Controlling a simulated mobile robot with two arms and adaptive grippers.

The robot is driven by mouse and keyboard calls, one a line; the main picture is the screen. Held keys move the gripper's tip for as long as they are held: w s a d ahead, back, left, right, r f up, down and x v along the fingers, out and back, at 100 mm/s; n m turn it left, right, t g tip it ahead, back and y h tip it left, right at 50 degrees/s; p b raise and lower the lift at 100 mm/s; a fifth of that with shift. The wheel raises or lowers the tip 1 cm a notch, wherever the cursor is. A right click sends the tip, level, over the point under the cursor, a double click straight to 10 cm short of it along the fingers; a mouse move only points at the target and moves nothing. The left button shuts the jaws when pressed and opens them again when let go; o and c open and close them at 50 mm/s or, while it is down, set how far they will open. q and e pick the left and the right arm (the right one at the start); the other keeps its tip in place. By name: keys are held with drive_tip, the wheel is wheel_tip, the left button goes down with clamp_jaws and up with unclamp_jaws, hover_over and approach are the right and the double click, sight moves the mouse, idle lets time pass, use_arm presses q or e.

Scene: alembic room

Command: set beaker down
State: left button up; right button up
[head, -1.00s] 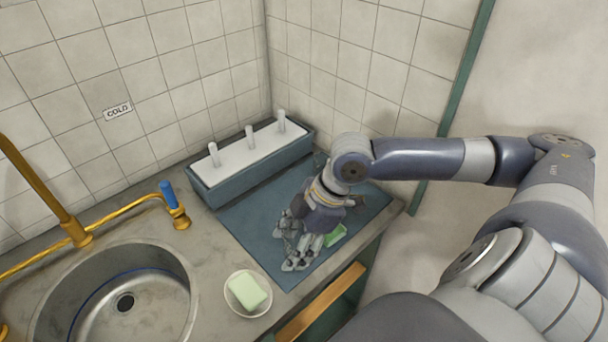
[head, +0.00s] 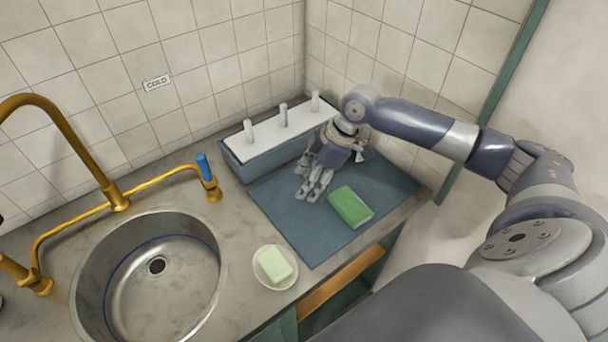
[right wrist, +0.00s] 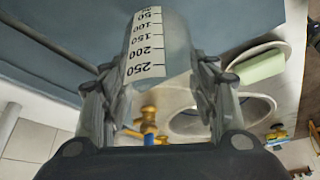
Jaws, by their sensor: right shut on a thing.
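A clear beaker (right wrist: 172,40) with a white scale of dark numbers shows in the right wrist view. My right gripper (right wrist: 155,95) is shut on it, with a finger on each side. In the head view my right gripper (head: 314,190) is low over the blue mat (head: 290,225), just in front of the pegged rack; the beaker cannot be made out there. I cannot tell whether its base touches the mat. My left gripper is not in view.
A green sponge (head: 350,207) lies on the mat right of the gripper. The white-topped rack (head: 268,137) with upright pegs stands behind. A soap dish (head: 262,280), steel sink (head: 120,285) and brass tap (head: 60,130) are to the left. The front of the mat is clear.

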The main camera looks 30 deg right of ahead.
sight(307, 173)
drive_tip(key=w, duration=0.3)
drive_tip(key=shift+w+d+f, duration=0.1)
drive_tip(key=shift+d+f, duration=0.05)
drive_tip(key=shift+d, duration=0.15)
drive_tip(key=shift+f+p, duration=0.95)
drive_tip(key=shift+f, duration=0.85)
drive_tip(key=o, duration=1.4)
drive_tip(key=shift+f, duration=0.1)
drive_tip(key=shift+c, duration=0.2)
